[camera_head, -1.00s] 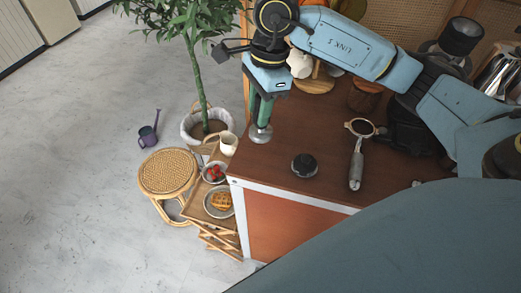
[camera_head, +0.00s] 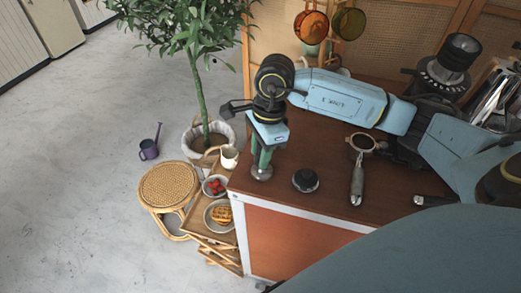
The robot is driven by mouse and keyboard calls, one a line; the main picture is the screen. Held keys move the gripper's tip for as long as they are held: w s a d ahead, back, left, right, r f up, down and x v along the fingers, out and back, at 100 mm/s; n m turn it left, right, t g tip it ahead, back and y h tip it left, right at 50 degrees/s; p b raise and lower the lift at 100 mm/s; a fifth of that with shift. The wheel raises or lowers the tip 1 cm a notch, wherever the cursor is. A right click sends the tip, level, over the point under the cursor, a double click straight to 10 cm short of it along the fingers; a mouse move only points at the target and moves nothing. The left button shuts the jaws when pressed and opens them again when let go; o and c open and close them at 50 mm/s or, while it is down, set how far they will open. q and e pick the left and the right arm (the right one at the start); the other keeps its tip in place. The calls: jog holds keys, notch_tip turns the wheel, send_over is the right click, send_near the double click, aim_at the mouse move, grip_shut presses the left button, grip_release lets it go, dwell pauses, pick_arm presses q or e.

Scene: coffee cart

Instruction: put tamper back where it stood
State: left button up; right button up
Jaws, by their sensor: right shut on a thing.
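My right gripper (camera_head: 262,150) reaches over the left end of the brown counter (camera_head: 320,205) and is shut on the tamper (camera_head: 261,172). The tamper's round silver base shows below the fingers, near the counter's left edge. Its upper part is mostly hidden by the gripper. It looks upright; I cannot tell whether its base touches the counter. A round black puck-like thing (camera_head: 305,181) lies just right of the tamper, apart from it. My left gripper is not in view.
A portafilter (camera_head: 358,180) lies further right on the counter. A grinder (camera_head: 447,68) stands at the back right. Left of the counter, a tray shelf holds a waffle plate (camera_head: 220,225), a strawberry bowl (camera_head: 214,196) and a cream mug (camera_head: 229,157). A rattan stool (camera_head: 169,186) stands beside it.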

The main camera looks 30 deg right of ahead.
jog(key=o, duration=1.1)
jog(key=shift+f, duration=0.1)
jog(key=shift+r+p, duration=0.25)
jog(key=shift+p, duration=0.05)
jog(key=r, duration=0.4)
jog(key=d+r, duration=0.1)
jog(key=r, duration=0.2)
jog(key=d+r, duration=0.1)
jog(key=r, duration=0.3)
jog(key=shift+s+r, duration=0.1)
jog(key=shift+r, duration=0.25)
